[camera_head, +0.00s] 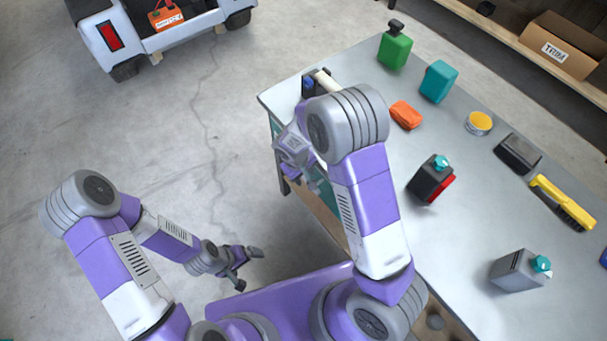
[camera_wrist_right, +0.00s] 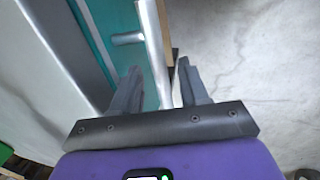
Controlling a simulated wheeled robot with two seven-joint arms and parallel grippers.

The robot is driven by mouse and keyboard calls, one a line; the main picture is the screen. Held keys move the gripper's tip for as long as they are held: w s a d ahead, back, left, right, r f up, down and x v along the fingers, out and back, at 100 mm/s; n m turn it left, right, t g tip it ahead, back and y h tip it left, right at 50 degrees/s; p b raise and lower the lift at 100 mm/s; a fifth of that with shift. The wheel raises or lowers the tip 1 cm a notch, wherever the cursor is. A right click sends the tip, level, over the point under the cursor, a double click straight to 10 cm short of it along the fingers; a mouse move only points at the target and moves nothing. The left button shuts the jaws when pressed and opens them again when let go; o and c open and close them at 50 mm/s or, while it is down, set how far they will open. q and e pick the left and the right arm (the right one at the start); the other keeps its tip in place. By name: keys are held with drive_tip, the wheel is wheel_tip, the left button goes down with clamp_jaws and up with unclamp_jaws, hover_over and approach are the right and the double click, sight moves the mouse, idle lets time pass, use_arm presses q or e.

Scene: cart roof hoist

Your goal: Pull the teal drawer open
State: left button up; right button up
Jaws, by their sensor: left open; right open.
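The teal drawer (camera_wrist_right: 112,22) fills the upper left of the right wrist view, its front facing the gripper. Its silver bar handle (camera_wrist_right: 153,45) stands off the front on a short post. My right gripper (camera_wrist_right: 158,88) is open, with the lower part of the bar between its two fingers. I cannot tell whether either finger touches the bar. In the head view, a sliver of teal drawer front (camera_head: 273,126) shows under the workbench's left edge; my right arm hides most of it. My left gripper (camera_head: 249,270) is open and empty, low over the floor.
The grey workbench (camera_head: 385,240) holds several cans, a black-and-red container (camera_head: 432,180), an orange block (camera_head: 405,114) and a yellow brush (camera_head: 562,202). A white cart (camera_head: 95,35) stands at the upper left. The concrete floor left of the bench is clear.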

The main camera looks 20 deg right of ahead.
clamp_jaws()
idle(0.4)
